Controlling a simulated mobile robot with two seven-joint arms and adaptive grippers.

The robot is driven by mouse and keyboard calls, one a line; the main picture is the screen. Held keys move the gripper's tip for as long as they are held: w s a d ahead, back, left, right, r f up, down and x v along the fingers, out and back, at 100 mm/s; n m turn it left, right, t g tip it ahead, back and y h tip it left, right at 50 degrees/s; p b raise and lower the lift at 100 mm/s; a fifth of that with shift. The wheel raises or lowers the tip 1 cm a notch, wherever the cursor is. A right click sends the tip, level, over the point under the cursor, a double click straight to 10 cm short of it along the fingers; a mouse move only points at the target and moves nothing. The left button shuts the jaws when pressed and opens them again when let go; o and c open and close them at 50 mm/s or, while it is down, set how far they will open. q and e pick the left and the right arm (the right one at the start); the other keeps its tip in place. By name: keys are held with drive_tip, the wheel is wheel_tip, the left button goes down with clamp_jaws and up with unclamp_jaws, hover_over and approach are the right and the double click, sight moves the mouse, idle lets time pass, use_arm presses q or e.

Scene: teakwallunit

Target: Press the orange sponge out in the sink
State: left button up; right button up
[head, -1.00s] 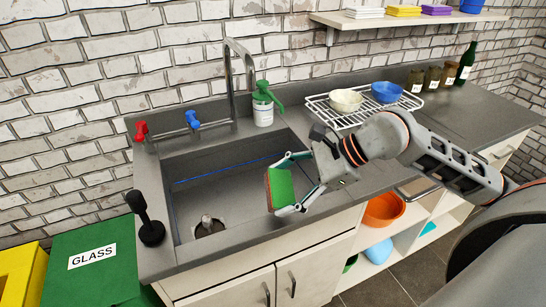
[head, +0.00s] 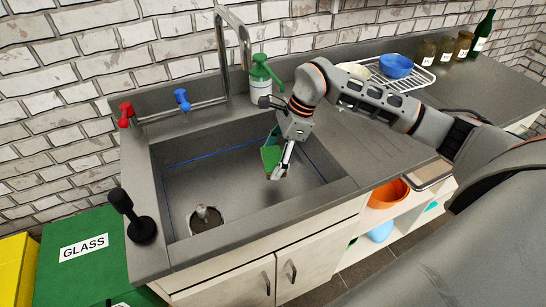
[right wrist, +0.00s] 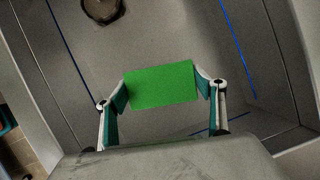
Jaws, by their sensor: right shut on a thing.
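The sponge (head: 269,159) shows a bright green face and is held inside the sink basin (head: 228,180), above its floor. It also shows in the right wrist view (right wrist: 160,84), where only green is visible. My right gripper (head: 276,156) is shut on the sponge, one finger on each of two opposite edges. The drain (head: 206,217) lies in the front left of the basin floor, apart from the sponge; the right wrist view shows it at the top (right wrist: 103,10). How far the sponge is above the floor is hard to tell. My left gripper is not in view.
A green pump bottle (head: 262,80) stands behind the basin beside the tall tap (head: 222,60). Red (head: 126,114) and blue (head: 182,98) tap handles are at the back left. A dish rack (head: 420,78) holds bowls at right.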

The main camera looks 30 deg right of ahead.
drive_tip(key=shift+f+b, duration=0.35)
drive_tip(key=shift+f, duration=0.3)
wheel_tip(320, 180, down, 4)
drive_tip(key=b, duration=0.2)
drive_tip(key=shift+f+b, duration=0.2)
drive_tip(key=shift+b, duration=0.15)
drive_tip(key=shift+f, duration=0.5)
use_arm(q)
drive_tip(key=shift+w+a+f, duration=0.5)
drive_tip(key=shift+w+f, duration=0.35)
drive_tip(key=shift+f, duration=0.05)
use_arm(e)
drive_tip(key=shift+f+b, duration=0.15)
drive_tip(key=shift+b, duration=0.2)
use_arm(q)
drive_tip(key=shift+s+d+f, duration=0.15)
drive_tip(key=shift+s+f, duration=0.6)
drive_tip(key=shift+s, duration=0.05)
use_arm(e)
drive_tip(key=shift+f, duration=0.1)
